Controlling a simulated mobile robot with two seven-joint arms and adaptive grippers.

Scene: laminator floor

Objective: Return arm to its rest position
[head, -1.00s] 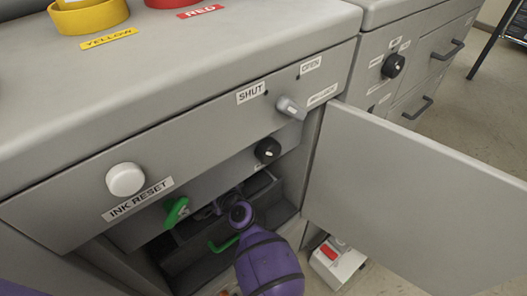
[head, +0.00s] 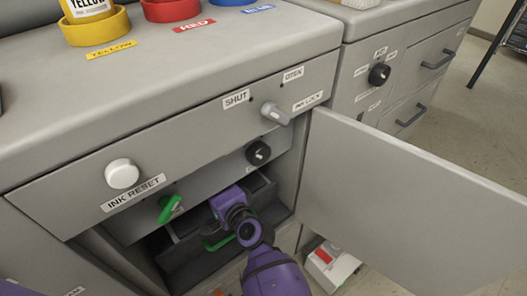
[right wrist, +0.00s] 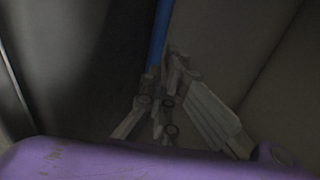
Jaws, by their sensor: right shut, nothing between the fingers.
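My right arm (head: 270,268), purple with dark joints, comes up from the bottom of the head view. Its wrist reaches into the open compartment (head: 180,262) under the front panel. In the head view the wrist hides the right gripper's fingers. In the right wrist view the right gripper (right wrist: 172,62) is shut and empty, in a dark space beside grey walls. A blue strip (right wrist: 160,35) shows just beyond the fingertips; I cannot tell what it is. My left gripper is not in view.
An open grey door (head: 405,205) stands to the right of the arm. Above the wrist are a black knob (head: 258,153), a grey lock knob (head: 275,113) and a white ink reset button (head: 122,173). A green lever (head: 170,208) and green handle (head: 217,242) are close by.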

